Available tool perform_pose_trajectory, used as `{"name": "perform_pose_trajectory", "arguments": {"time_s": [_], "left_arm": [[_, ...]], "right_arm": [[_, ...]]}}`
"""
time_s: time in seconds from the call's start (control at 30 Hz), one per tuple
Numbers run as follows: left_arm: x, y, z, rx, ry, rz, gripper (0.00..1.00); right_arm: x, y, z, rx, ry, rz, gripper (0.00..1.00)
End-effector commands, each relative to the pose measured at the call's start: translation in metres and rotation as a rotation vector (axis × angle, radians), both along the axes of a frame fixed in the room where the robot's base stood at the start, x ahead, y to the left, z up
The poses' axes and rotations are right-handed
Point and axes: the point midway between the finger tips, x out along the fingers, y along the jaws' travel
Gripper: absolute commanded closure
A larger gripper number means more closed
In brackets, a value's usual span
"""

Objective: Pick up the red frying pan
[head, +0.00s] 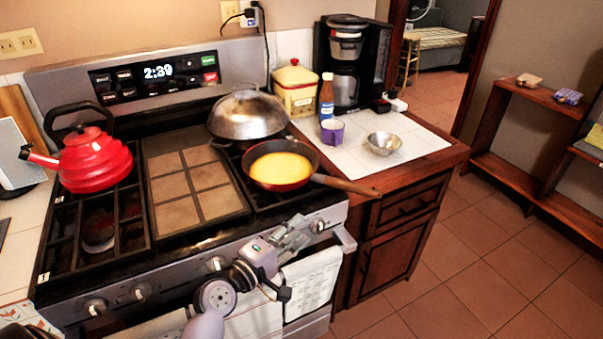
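The red frying pan (280,187) sits on the right front burners of the stove, with something yellow filling its inside. Its wooden handle (345,185) points right, out past the stove's edge and over the white counter's front edge. My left gripper (298,233) is in front of the stove, below and in front of the pan and apart from it. Its fingers point up and to the right and hold nothing that I can see; their opening is unclear from this angle. My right gripper is not in view.
A red kettle (95,163) stands on the left burners. A domed metal lid (248,117) is right behind the pan. A purple cup (332,132), a metal bowl (383,144) and a coffee maker (347,65) are on the right counter. A towel (312,285) hangs on the oven front.

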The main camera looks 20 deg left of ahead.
Motion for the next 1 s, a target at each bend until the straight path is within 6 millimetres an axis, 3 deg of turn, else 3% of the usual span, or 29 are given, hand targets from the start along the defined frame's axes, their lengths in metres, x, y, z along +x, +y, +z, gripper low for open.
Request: {"name": "perform_pose_trajectory", "arguments": {"time_s": [0.1,0.2,0.6,1.0], "left_arm": [[0.004,0.009,0.024,-0.093,-0.05,0.027,0.63],[0.015,0.008,0.03,-0.11,-0.058,0.031,0.63],[0.097,-0.011,0.03,-0.105,-0.056,0.031,0.63],[0.133,-0.02,0.027,-0.103,-0.055,0.03,0.63]], "right_arm": [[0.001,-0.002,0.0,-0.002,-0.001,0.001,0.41],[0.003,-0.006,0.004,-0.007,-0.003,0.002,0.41],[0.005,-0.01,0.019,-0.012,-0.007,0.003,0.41],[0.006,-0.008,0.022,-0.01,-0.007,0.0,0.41]]}}
